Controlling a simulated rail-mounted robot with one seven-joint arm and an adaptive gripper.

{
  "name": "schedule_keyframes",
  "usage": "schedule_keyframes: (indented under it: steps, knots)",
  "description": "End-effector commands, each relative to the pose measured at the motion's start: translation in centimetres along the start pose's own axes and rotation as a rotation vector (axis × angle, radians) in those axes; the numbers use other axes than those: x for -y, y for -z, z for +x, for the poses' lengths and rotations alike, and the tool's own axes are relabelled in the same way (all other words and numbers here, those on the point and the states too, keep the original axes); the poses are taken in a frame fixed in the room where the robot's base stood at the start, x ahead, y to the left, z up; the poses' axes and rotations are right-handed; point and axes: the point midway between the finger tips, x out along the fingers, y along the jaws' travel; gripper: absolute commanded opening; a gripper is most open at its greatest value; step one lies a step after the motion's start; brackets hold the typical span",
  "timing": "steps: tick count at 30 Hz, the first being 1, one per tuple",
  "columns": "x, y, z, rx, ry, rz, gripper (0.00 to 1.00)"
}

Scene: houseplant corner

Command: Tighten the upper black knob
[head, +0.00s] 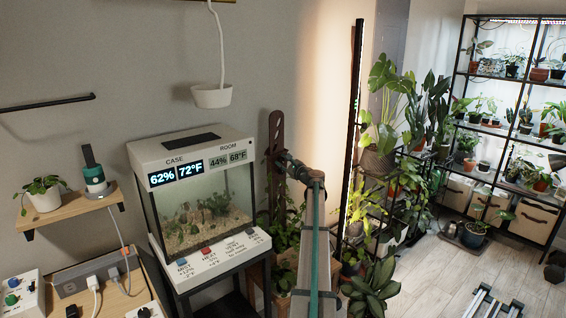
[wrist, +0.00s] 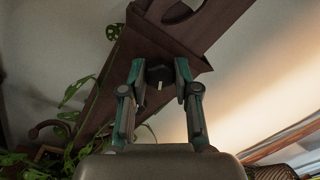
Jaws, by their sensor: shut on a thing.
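The upper black knob (wrist: 160,75), with a small white mark, sits on a dark brown wooden support (wrist: 180,35) in the wrist view. My gripper (wrist: 160,80) is shut on it, with one green-edged finger on each side. In the head view the same brown support (head: 277,130) stands upright right of the glass case, and my gripper (head: 285,160) reaches its side. The knob itself is too small or hidden to make out there. I cannot make out a lower knob.
A glass plant case (head: 205,205) with displays and colored buttons stands close left. Climbing leaves (wrist: 75,95) surround the support's lower part. A black pole (head: 353,130) and leafy plants (head: 395,110) crowd the right. Open floor (head: 445,275) lies further right.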

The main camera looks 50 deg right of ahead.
Motion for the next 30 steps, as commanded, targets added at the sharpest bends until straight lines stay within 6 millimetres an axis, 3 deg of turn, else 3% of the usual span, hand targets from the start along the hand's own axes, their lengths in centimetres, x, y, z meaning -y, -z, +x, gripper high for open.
schedule_keyframes:
  steps: [7,8,12,23,30]
  knots:
    - [0.0,0.0,0.0,0.000,0.001,0.002,0.00]
    - [0.0,0.0,0.0,0.000,0.001,0.002,0.35]
    - [0.0,0.0,0.0,0.000,0.001,0.001,0.55]
    - [0.0,0.0,-0.4,0.000,0.001,0.000,0.55]
    - [-0.1,-0.1,-3.6,0.000,0.001,0.000,0.55]
